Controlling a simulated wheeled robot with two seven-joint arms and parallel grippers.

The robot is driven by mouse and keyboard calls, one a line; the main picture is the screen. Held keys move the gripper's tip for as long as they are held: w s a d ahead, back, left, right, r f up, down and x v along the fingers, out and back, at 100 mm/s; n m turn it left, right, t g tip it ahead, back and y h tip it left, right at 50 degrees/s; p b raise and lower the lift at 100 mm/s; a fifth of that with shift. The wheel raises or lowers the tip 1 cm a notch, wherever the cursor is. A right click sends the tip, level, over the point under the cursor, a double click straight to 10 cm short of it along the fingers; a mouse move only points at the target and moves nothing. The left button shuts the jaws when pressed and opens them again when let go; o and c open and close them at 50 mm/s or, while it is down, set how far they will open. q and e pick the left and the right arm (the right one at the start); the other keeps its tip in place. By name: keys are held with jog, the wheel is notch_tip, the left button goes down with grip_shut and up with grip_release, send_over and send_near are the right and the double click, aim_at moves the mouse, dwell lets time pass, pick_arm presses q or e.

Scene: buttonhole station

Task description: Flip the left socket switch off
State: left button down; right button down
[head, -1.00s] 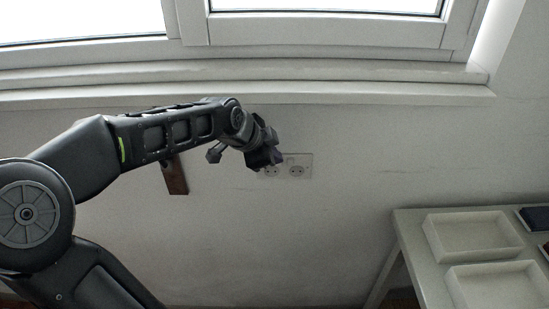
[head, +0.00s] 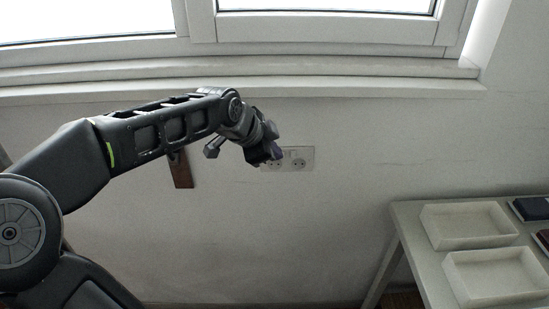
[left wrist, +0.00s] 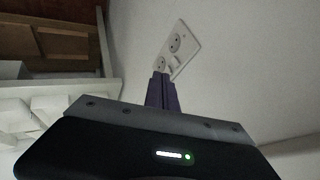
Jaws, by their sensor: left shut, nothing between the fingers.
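A white double socket plate (head: 301,153) is on the wall below the window sill. The plate also shows in the left wrist view (left wrist: 190,48), seen at a slant, with two round outlets and a small switch area near the fingertips. My left gripper (head: 274,156) is shut and empty, in front of the plate's left side. Its fingers (left wrist: 161,88) reach toward the plate's near end; I cannot tell whether they touch it. The switch's position cannot be made out. My right gripper is out of view.
A pale table (head: 405,222) with two white trays (head: 465,243) stands at the right. A brown piece (head: 182,172) hangs on the wall behind my left arm. The window sill (head: 380,90) runs above the socket. The wall right of the plate is clear.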

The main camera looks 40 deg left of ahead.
pick_arm(q)
jog(key=s+a+r, duration=0.1)
jog(key=s+r, duration=0.2)
jog(key=r, duration=0.3)
jog(key=shift+a+r, duration=0.15)
dwell(0.4)
